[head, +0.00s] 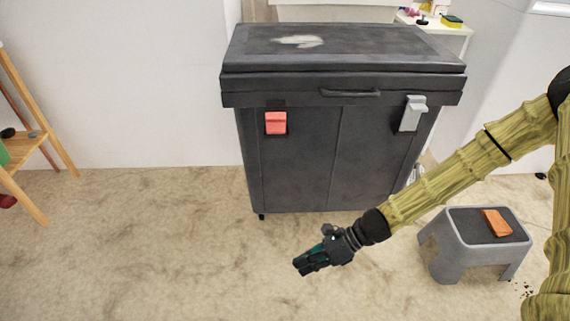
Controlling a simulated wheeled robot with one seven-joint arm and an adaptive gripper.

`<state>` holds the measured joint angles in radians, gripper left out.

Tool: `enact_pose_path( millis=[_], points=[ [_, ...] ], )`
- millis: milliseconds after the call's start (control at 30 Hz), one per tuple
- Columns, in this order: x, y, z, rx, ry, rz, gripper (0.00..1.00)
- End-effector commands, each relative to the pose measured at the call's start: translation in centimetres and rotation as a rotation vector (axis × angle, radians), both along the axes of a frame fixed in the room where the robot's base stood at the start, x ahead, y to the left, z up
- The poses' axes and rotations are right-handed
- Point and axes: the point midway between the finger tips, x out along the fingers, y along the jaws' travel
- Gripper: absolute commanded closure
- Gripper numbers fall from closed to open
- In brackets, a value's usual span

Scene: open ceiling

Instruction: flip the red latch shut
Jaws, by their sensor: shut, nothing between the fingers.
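The red latch (276,123) is on the upper left of the front of a dark grey bin (300,165), below the lid's rim. A grey latch (411,114) is on the upper right of the same front, reaching up to the lid's rim. The red latch looks shorter and sits below the rim, apart from it. The bin's lid (345,50) is down. My gripper (299,267) is in front of the bin and lower than the red latch, clear of it, pointing down and left. It is shut and empty.
A grey step stool (447,250) with an orange object (497,223) on it stands at the right, beneath my arm. A wooden shelf (22,190) is at the far left. A white table (445,28) with small items is behind the bin. The floor (160,250) at the left is clear.

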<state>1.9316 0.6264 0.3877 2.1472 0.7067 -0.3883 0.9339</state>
Motion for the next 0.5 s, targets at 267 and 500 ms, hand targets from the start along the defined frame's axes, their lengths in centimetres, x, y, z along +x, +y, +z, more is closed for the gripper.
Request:
enact_pose_path(
  millis=[267, 500],
  points=[
    [9.0, -0.2, 7.8, 0.326, 0.197, -0.280, 1.00],
    [14.8, -2.9, 15.4, 0.600, 0.332, -0.410, 1.00]
  ],
)
